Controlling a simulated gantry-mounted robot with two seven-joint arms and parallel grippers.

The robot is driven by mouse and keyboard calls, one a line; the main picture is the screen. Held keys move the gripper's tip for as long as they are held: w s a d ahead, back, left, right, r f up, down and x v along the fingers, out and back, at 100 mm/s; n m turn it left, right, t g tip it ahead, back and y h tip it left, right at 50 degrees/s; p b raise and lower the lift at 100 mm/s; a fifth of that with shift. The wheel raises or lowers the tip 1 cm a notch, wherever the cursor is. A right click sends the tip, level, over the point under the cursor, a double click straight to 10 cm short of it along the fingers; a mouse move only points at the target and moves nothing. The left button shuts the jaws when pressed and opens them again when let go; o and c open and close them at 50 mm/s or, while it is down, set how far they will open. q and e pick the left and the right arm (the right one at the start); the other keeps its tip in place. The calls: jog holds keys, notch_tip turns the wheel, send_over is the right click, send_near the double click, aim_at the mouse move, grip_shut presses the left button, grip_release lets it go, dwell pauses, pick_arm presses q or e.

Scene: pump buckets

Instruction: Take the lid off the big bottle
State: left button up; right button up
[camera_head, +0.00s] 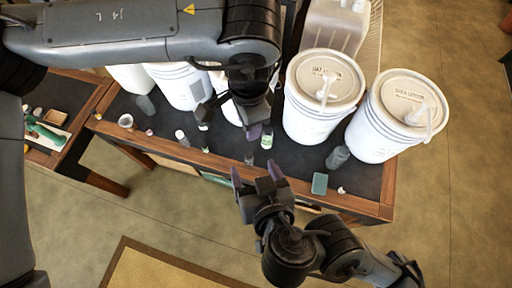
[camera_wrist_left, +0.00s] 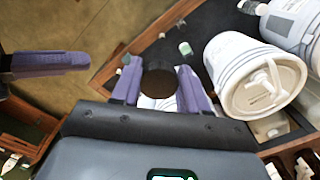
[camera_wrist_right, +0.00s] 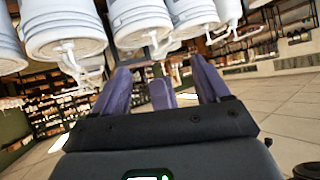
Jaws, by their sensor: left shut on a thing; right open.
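My left gripper (camera_head: 256,130) is above the table's front half. In the left wrist view its purple fingers (camera_wrist_left: 160,92) are shut on a dark round piece that looks like a lid (camera_wrist_left: 158,76). A white surface (camera_wrist_left: 150,102) shows just under the lid; I cannot tell whether the two touch. In the head view the arm and gripper hide the held piece. My right gripper (camera_head: 256,173) is open and empty in front of the table edge, close to the left one. Its fingers (camera_wrist_right: 162,82) also show in the right wrist view.
Two white pump buckets (camera_head: 313,112) (camera_head: 372,130) stand at the right, with a clear jug (camera_head: 335,27) behind. Another white bucket (camera_head: 182,88) is at the left. Small bottles (camera_head: 182,138) (camera_head: 339,156) and a green sponge (camera_head: 319,183) lie near the table's front edge (camera_head: 345,202).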

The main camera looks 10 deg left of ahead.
notch_tip(320, 180, up, 5)
jog(key=w+n+t, duration=0.1)
jog(key=w+t, duration=0.1)
jog(key=w, duration=0.1)
jog(key=x, duration=0.7)
jog(key=shift+a+r, duration=0.25)
jog(key=shift+a, duration=0.05)
